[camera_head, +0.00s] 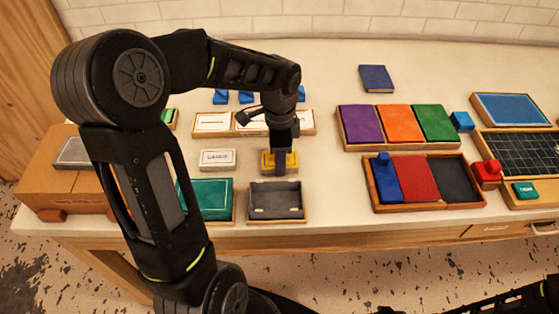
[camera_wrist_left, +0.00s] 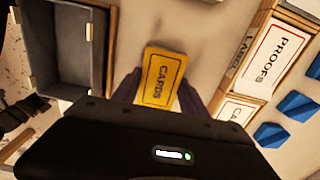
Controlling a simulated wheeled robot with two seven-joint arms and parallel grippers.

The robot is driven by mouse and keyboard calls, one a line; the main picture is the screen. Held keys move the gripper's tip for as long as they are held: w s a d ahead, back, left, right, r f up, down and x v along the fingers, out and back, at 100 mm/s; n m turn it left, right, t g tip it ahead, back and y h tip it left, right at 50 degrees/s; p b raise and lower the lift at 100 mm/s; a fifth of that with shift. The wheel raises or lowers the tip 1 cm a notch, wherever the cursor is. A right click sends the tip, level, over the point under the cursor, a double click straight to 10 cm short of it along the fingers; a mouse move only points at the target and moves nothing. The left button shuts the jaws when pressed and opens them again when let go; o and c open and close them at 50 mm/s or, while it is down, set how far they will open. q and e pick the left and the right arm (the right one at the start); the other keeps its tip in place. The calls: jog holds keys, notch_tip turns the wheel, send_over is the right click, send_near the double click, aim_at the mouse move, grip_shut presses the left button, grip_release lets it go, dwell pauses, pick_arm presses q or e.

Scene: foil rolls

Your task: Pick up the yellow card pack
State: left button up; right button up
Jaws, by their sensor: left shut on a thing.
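The yellow card pack (camera_head: 267,163) sits at the middle of the table, just behind an open grey tray (camera_head: 277,214). In the left wrist view the yellow pack (camera_wrist_left: 163,72) reads "CARDS" and lies between my gripper's two fingers. My left gripper (camera_head: 280,160) reaches down from above and is shut on the yellow pack. Its fingers (camera_wrist_left: 160,92) hold the pack's sides. I cannot tell whether the pack touches the table. My right gripper does not show; only dark parts of mine appear at the bottom right of the head view.
A white labelled box (camera_head: 217,159) lies left of the pack. A teal box (camera_head: 211,199) stands beside the grey tray. Label boxes (camera_head: 213,123) and blue pieces (camera_head: 246,97) lie behind. Coloured trays (camera_head: 398,125) stand at the right. Bare table lies between them and the pack.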

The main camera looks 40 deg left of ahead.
pick_arm(q)
notch_tip(320, 180, up, 10)
jog(key=shift+b, duration=0.4)
dwell(0.7)
